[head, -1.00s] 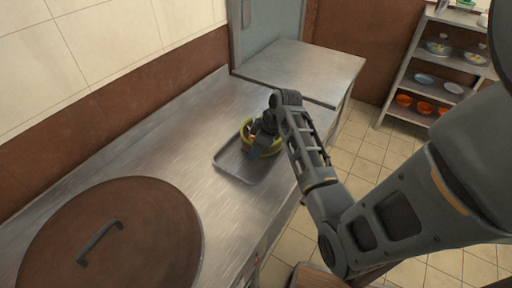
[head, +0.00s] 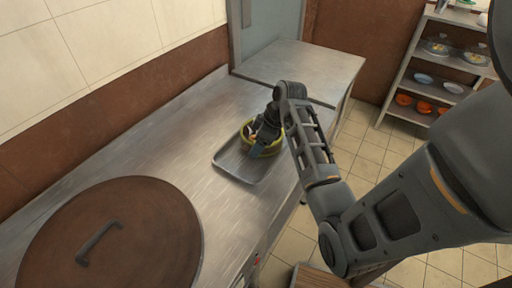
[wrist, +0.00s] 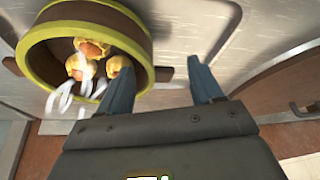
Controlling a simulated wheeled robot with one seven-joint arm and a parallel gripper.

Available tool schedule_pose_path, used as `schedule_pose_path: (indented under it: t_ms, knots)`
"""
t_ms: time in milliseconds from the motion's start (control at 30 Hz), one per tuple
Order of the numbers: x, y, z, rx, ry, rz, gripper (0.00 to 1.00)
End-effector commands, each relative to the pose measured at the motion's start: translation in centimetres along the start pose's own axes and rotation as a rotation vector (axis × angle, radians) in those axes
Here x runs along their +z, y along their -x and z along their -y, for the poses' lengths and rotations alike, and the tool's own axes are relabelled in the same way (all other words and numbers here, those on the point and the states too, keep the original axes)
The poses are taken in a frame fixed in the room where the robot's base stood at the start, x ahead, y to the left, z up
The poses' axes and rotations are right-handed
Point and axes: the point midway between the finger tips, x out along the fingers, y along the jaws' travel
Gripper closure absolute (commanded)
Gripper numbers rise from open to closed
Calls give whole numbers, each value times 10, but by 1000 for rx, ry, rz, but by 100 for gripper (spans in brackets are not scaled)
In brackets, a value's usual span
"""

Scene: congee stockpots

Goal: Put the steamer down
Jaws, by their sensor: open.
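The steamer (head: 276,149) is a round basket with a yellow-green rim. In the head view it sits at the far end of a metal tray (head: 232,175), partly hidden by my gripper (head: 257,148). In the wrist view the steamer (wrist: 133,31) is at upper left, with brown walls and several yellow-orange pieces of food (wrist: 88,58) inside. My gripper (wrist: 158,72) is open. One blue-grey finger overlaps the steamer's near rim and the other is outside its wall, so the wall appears to lie between them. I cannot tell whether either finger touches it.
The tray lies on a long steel counter (head: 150,150). A large brown round lid (head: 130,240) with a dark handle is at the near left. A lower steel top (head: 300,70) stands beyond. A shelf (head: 440,60) with bowls and plates is at far right. Counter left of the tray is clear.

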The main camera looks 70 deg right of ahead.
Motion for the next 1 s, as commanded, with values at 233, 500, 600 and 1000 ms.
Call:
schedule_pose_path:
  t_ms: [233,500,600,1000]
  knots:
    - [0,52,-1,4,0,-2,35]
    - [0,90,0,1,0,-1,35]
    - [0,95,0,0,0,-1,35]
    - [-8,44,61,66,-44,-50,35]
